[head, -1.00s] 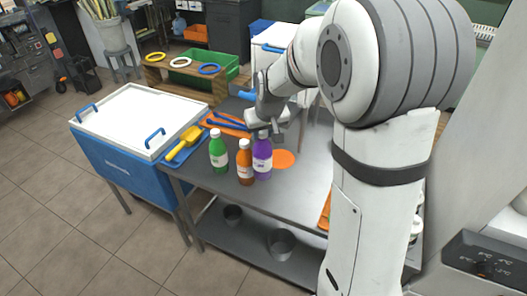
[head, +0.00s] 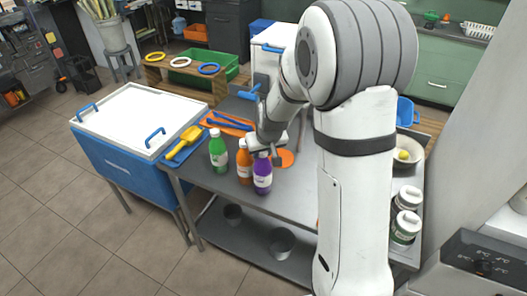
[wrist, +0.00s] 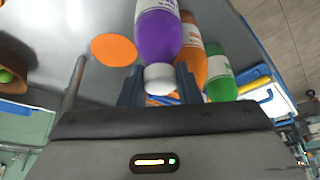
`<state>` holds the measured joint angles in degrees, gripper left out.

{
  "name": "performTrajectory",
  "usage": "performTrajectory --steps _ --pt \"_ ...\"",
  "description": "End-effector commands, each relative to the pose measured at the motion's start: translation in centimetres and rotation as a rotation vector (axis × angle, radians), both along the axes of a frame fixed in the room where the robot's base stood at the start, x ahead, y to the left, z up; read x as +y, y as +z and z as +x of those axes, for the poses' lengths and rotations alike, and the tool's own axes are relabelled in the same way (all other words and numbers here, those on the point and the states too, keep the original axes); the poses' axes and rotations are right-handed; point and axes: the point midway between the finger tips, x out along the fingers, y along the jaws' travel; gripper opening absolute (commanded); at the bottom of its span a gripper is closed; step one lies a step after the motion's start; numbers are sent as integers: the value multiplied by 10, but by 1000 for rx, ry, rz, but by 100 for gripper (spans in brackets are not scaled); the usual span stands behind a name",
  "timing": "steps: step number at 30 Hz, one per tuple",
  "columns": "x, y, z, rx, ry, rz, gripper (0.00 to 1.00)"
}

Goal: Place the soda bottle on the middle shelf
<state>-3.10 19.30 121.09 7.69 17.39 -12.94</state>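The purple soda bottle (head: 262,176) stands out in front of the green bottle (head: 218,152) and the orange bottle (head: 244,163) at the front edge of the steel table. My gripper (head: 265,152) is at its white cap. In the wrist view the purple bottle (wrist: 158,35) has its cap between the two dark fingers, which look closed on it. The bottle is about upright; whether its base touches the table is not clear. A lower shelf (head: 222,247) shows under the table; I cannot tell which shelf is the middle one.
An orange disc (head: 287,158) lies behind the bottle.

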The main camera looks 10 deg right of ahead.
Motion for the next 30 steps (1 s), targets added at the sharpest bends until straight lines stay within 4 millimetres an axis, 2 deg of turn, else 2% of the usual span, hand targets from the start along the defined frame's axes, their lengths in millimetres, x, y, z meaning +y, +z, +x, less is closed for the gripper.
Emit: performTrajectory --steps 1,8,19,23,30 --pt "0 0 0 0 0 0 34" --pt "0 0 0 0 -1 0 52" --pt "-1 7 -1 -2 -1 0 52" --pt "-2 24 -8 -4 -2 0 52" --pt "-5 69 -26 -6 -2 0 52"
